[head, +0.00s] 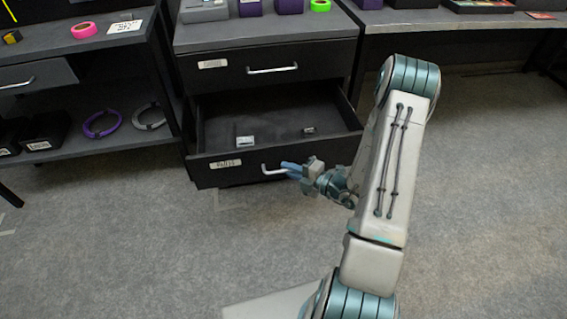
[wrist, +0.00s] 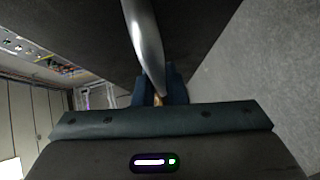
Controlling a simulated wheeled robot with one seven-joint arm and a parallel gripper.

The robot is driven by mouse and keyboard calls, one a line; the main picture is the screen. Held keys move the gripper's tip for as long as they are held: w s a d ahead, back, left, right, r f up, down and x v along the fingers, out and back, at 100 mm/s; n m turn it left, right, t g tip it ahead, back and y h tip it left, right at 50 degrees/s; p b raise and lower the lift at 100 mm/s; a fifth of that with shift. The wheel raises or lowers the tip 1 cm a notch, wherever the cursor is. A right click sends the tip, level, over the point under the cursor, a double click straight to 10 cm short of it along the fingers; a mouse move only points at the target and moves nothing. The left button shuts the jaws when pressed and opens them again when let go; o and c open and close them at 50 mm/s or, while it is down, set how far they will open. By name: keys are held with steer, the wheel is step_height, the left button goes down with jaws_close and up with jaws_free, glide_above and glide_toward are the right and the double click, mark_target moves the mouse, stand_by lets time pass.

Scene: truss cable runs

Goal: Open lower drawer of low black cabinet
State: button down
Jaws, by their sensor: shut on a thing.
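The low black cabinet (head: 225,70) stands at the top centre of the head view. Its lower drawer (head: 222,170) is pulled out, and its inside shows, with two small items lying in it. My gripper (head: 288,168) is shut on the lower drawer's handle (head: 268,170), at the handle's right part. In the wrist view the silver handle bar (wrist: 143,40) runs down between the blue fingers of my gripper (wrist: 160,90). The upper drawer (head: 250,68) is closed.
Left of the cabinet is a shelf unit (head: 90,155) with a purple ring (head: 101,125) and a grey ring (head: 149,117). A desk (head: 450,20) stands at the right. The grey floor (head: 130,250) in front is clear.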

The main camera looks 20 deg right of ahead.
steer(key=shift+s, duration=0.25)
steer(key=c, duration=1.5)
jaws_free()
steer(key=p+v, duration=0.3)
steer(key=v, duration=1)
steer(key=shift+s+d+r, duration=0.1)
steer(key=shift+s+d, duration=0.15)
steer(key=shift+d, duration=0.05)
